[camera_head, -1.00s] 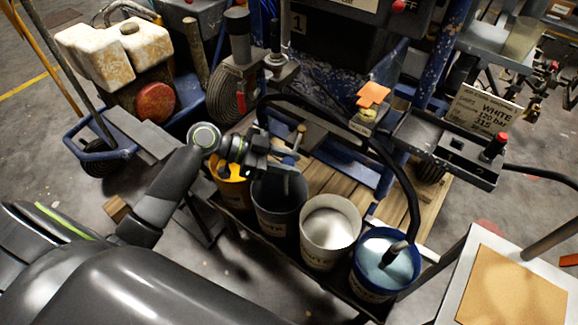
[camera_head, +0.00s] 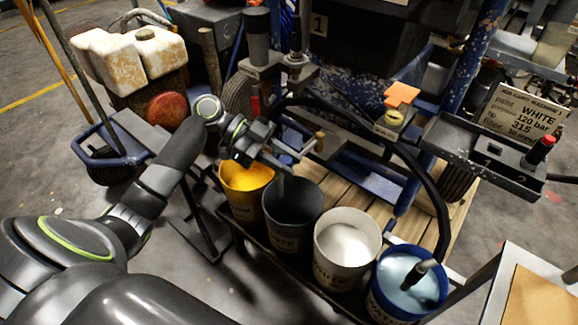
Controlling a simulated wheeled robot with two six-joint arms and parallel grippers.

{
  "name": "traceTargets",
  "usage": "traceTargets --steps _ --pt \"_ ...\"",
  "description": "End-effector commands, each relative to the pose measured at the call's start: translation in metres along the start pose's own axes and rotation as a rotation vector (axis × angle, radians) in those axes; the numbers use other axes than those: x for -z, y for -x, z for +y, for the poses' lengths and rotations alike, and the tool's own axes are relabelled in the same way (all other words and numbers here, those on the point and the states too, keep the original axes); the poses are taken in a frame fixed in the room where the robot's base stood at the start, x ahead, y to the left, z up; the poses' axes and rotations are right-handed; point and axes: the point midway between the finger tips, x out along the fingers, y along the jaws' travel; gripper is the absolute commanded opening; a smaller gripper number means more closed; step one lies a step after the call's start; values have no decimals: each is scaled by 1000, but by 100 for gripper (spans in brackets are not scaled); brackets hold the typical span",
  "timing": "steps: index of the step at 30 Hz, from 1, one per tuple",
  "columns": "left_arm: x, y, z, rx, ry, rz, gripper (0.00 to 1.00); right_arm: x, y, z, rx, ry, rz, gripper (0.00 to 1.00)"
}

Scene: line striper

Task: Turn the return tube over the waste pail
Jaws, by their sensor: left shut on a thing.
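My left gripper (camera_head: 276,156) is at the middle of the camera_head view, above the row of pails. It is shut on what looks like the return tube, mostly hidden by the fingers. A grey tube end (camera_head: 283,186) points down over the dark grey pail (camera_head: 291,235), and a brass-coloured knob (camera_head: 319,141) shows just right of the fingers. My right gripper is not in view.
A yellow pail (camera_head: 240,205) stands left of the dark one. A white pail (camera_head: 341,275) and a blue pail (camera_head: 398,303) stand right, both holding pale liquid.

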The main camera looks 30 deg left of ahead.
Motion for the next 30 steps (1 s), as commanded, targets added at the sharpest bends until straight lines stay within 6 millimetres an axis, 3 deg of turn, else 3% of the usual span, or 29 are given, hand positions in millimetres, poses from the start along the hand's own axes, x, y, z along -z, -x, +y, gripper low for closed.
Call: traceTargets --steps 14,15,19,30 --pt "-1 2 0 -14 -4 0 0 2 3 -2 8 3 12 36" --pt "-1 2 0 -14 -4 0 31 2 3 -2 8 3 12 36" --pt "-1 2 0 -13 -4 0 48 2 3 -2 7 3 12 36" --pt "-1 5 -1 -13 -4 -1 50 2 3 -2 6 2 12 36"
